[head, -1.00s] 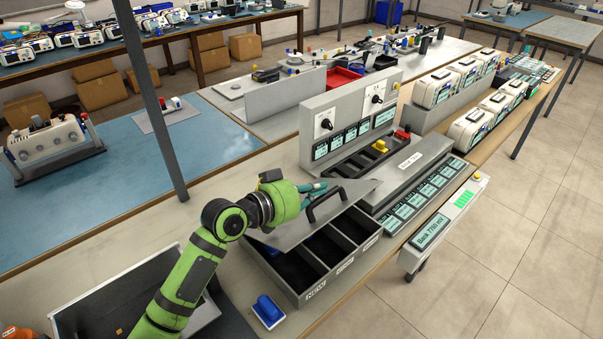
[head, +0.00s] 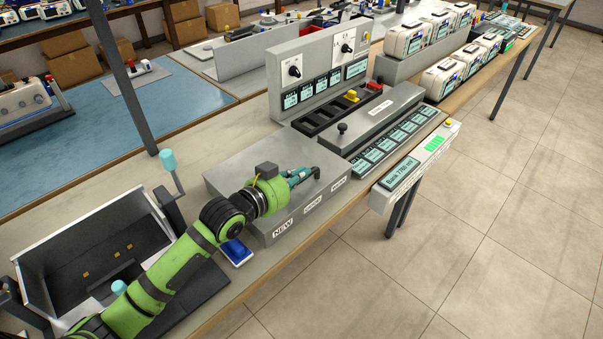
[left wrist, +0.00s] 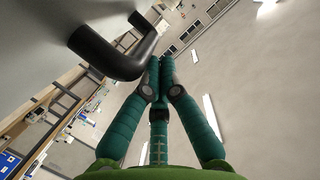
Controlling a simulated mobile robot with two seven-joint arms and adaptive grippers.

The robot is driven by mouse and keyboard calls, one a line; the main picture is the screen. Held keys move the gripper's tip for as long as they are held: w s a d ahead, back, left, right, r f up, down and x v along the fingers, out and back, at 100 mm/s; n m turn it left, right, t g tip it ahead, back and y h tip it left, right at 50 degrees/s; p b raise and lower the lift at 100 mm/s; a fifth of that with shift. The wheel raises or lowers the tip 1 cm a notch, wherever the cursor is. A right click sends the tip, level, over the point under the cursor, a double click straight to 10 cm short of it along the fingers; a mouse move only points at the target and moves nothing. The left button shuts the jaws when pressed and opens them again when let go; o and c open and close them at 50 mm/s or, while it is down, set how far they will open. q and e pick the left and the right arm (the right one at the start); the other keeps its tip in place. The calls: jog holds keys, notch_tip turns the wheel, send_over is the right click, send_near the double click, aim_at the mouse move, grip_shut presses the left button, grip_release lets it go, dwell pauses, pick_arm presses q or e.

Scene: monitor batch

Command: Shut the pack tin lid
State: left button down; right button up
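The pack tin (head: 275,233) stands on the bench in the head view, with its "NEW" label on the front. Its grey lid (head: 232,165) lies flat over the top, and the compartments inside are hidden. My left gripper (head: 312,173) is low over the lid's right part. In the left wrist view its teal fingers (left wrist: 158,78) are together, with nothing seen between them. The lid's black handle (left wrist: 112,58) is beside the fingertips there, close or touching. My right gripper is out of view.
An open box (head: 35,262) stands left of the tin. The grey bank unit (head: 385,118) with dials and displays is right behind the tin. The bench's front edge is close.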

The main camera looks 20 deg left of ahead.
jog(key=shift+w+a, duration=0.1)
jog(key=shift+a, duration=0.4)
